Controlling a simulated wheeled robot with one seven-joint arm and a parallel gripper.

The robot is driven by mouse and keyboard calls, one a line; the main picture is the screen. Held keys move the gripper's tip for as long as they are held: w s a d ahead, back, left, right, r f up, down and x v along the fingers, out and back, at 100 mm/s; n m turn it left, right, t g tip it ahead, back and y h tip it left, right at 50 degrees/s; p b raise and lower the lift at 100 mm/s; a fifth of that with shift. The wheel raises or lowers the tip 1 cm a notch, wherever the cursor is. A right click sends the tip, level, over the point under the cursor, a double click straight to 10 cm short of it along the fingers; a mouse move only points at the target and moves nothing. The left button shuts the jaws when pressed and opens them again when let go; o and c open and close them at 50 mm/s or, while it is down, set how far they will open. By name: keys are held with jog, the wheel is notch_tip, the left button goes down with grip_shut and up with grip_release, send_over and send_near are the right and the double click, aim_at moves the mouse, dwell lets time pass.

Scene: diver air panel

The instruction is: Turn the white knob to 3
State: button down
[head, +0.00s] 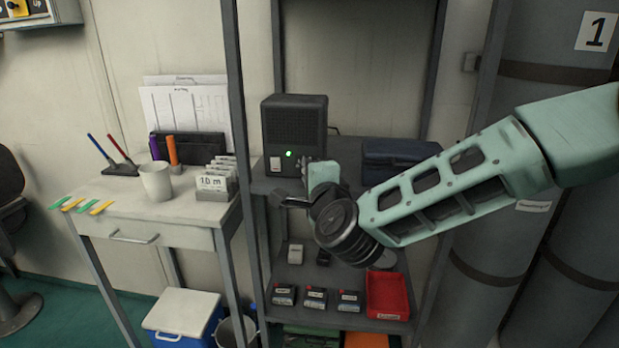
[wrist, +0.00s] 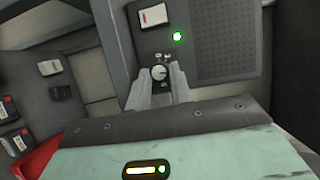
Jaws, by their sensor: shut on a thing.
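The white knob (wrist: 159,73) is on the front face of a dark box (head: 296,118), which stands on a shelf. Small marks ring the knob, but they are too small to read, so I cannot tell its setting. My gripper (head: 306,171) is up against the lower right of the box's front and hides the knob in the head view. In the wrist view its two fingers stand on either side of the knob and are shut on it. A lit green lamp (head: 289,154) and a white switch (head: 274,165) are on the same face.
A dark blue case (head: 400,157) stands right of the box on the shelf. The shelf below holds several small devices and a red tray (head: 388,298). A rack post (head: 240,120) stands left of the box; a desk with a white mug (head: 156,181) is beyond it.

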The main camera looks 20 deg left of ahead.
jog(key=shift+f, duration=0.1)
jog(key=c, duration=1.3)
grip_release()
jog(key=shift+o, duration=0.2)
jog(key=shift+p, duration=0.45)
